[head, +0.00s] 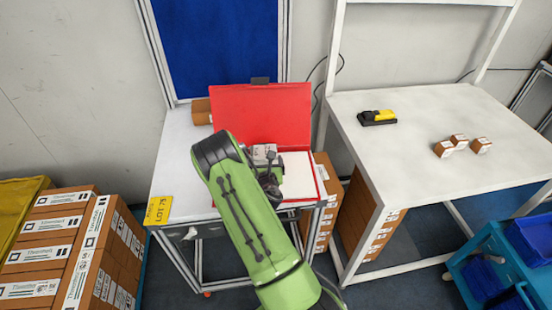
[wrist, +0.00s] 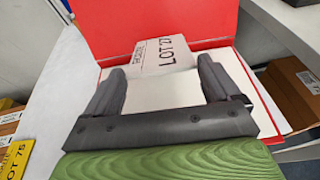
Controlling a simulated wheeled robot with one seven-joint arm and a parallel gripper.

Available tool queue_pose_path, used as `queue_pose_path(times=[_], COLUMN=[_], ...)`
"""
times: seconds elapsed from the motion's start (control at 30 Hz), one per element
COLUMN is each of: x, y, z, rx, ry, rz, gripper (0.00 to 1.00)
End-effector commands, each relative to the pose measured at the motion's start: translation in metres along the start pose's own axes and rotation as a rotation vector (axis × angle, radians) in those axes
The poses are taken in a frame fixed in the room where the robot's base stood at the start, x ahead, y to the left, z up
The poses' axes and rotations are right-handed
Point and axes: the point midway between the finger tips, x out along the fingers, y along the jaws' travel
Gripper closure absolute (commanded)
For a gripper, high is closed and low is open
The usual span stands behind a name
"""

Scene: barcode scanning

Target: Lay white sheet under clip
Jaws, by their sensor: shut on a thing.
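A white sheet (wrist: 167,55) printed "LOT 27" stands between my fingertips in the wrist view. It also shows as a small white patch (head: 264,150) in the head view. My gripper (wrist: 163,68) is shut on it, in front of the raised red cover. The red folder (head: 260,115) lies open on the left table with its cover tilted up. A dark clip (head: 260,81) sits at the middle of the cover's top edge, apart from the sheet. White paper (head: 300,175) lies in the folder's lower half, partly hidden by my arm.
A yellow "LOT 75" card (head: 158,210) is at the left table's front-left corner. A brown box (head: 201,111) stands behind the folder. The right table (head: 425,150) holds a yellow-black scanner (head: 377,117) and small boxes (head: 458,142). Stacked cartons (head: 50,250) stand at lower left.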

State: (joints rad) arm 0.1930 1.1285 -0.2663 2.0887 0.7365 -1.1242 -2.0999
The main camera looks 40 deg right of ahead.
Motion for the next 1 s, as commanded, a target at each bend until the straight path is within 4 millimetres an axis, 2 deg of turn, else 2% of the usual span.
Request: queue_pose_path(times=[0.03, 0.6, 1.0], x=[0.002, 0.019, 0.028], y=[0.0, 0.0, 0.0], z=[-0.008, -0.064, -0.091], rx=[-0.001, 0.002, 0.001], ry=[0.002, 0.0, 0.0], rz=[0.0, 0.0, 0.001], gripper=[0.4, 0.4, 0.4])
